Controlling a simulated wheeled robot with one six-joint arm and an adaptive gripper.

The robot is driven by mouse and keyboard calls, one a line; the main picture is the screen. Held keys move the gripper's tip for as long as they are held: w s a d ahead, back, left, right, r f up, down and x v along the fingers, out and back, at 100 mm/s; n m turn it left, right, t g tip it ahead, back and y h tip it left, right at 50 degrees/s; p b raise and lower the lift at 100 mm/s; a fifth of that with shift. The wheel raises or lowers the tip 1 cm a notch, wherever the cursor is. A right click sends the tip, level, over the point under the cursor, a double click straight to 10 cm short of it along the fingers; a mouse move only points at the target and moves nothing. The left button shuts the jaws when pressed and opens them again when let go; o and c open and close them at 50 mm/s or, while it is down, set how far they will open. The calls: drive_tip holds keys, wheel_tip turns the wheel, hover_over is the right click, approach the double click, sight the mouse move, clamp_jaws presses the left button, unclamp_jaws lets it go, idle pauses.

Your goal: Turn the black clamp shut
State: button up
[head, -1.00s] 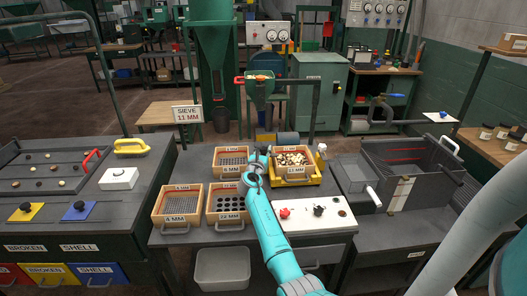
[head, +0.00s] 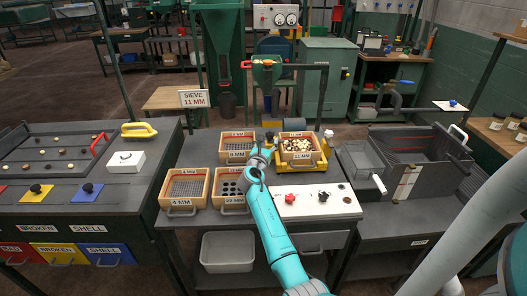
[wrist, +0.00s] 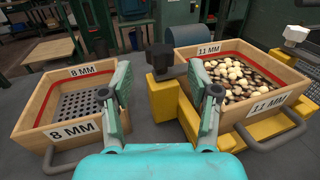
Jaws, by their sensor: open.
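The black clamp (wrist: 162,58) is a dark block-shaped knob on a post at the left corner of the yellow sieve base (wrist: 161,101). It also shows small in the head view (head: 269,138). The 11 MM sieve tray (wrist: 272,118), full of pale and dark pieces, sits in this base. My gripper (wrist: 160,92) is open and empty, its two fingers spread wide. In the wrist view the clamp appears between and beyond the fingertips, apart from them. In the head view my gripper (head: 262,154) is just in front of the clamp, between the trays.
The empty 8 MM tray (wrist: 80,128) stands close on the left. A white clamp (wrist: 295,35) is at the base's far right corner. More sieve trays (head: 184,189) and a white panel (head: 306,210) with red and black knobs flank my arm. A funnel (head: 266,74) hangs behind.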

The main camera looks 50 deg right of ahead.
drive_tip(key=v, duration=0.6)
drive_tip(key=shift+s+a, duration=0.25)
drive_tip(key=shift+a, duration=0.1)
